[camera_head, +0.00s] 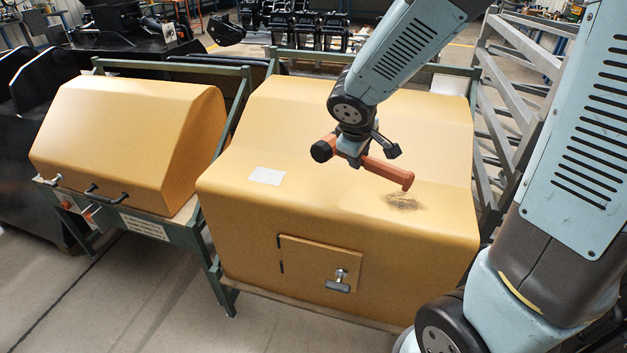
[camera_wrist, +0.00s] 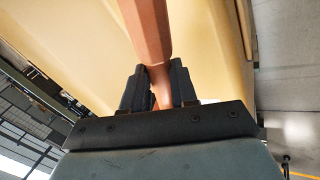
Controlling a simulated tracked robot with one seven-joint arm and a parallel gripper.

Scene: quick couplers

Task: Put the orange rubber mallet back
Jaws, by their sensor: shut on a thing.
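The orange rubber mallet (camera_head: 385,168) is held above the larger yellow housing, with its handle slanting down to the right. A dark round end (camera_head: 321,151) shows at its left. My gripper (camera_head: 354,152) is shut around the handle. In the wrist view the orange handle (camera_wrist: 147,28) runs up from between the two dark fingers (camera_wrist: 160,88). The mallet looks clear of the housing, but the exact gap cannot be told.
The larger yellow housing (camera_head: 240,215) has a panel with a T-handle (camera_head: 340,283), a white label and a dark smudge. A smaller yellow housing (camera_head: 120,140) on a green frame stands left, with small handles below it. A grey metal rack (camera_head: 490,120) stands right. Floor is clear at front left.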

